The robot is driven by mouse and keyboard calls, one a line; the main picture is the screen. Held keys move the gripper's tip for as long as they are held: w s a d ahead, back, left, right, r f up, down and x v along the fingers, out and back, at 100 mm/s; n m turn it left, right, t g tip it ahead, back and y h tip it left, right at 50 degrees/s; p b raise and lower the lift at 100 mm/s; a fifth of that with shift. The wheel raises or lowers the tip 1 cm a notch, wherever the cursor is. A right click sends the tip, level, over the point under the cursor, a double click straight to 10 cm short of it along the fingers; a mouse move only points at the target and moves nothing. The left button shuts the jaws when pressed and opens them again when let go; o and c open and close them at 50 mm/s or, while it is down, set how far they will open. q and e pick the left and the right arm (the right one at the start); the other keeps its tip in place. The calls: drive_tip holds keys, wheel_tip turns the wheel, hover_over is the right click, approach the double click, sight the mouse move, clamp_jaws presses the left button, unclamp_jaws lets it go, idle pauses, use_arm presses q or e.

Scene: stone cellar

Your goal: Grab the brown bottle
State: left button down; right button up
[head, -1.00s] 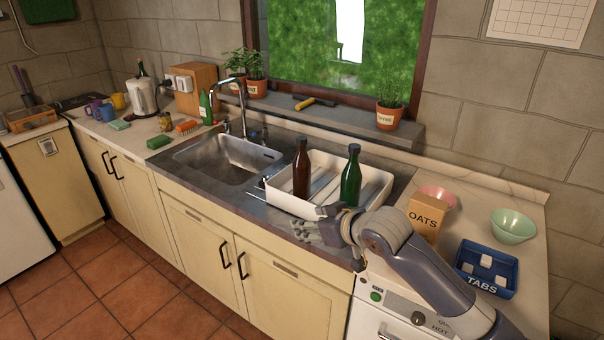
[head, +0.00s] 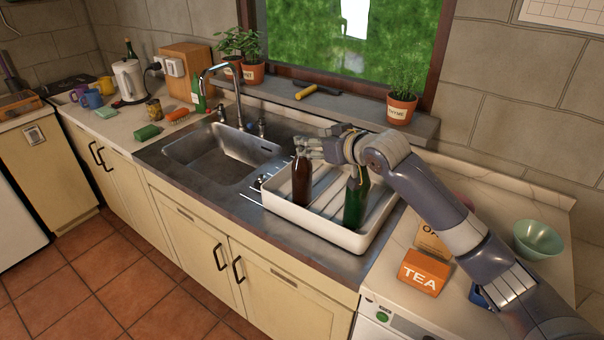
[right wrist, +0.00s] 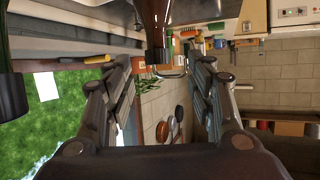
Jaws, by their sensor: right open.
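The brown bottle (head: 302,184) stands upright in the white dish rack (head: 312,236). In the head view its neck top is hidden behind the fingers of my right gripper (head: 309,148). In the right wrist view the brown bottle (right wrist: 151,14) comes in from the top edge, its neck pointing down between the two open fingers. The right gripper is open, with a gap on both sides of the neck. My left gripper is in neither view.
A green bottle (head: 355,206) stands in the rack under my right forearm, close to the brown one. An orange TEA box (head: 423,272), an OATS box (head: 432,238) and a mint bowl (head: 538,239) are on the right counter. The tap (head: 238,95) and sink (head: 222,150) are left.

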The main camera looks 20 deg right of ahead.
sight(306, 161)
drive_tip(key=p+x, duration=0.2)
drive_tip(key=x, duration=0.2)
drive_tip(key=shift+w+f, duration=0.2)
drive_tip(key=shift+w, duration=0.15)
drive_tip(key=shift+x, duration=0.95)
drive_tip(key=shift+w+f, duration=0.15)
drive_tip(key=shift+f, duration=0.05)
drive_tip(key=c, duration=0.9)
clamp_jaws()
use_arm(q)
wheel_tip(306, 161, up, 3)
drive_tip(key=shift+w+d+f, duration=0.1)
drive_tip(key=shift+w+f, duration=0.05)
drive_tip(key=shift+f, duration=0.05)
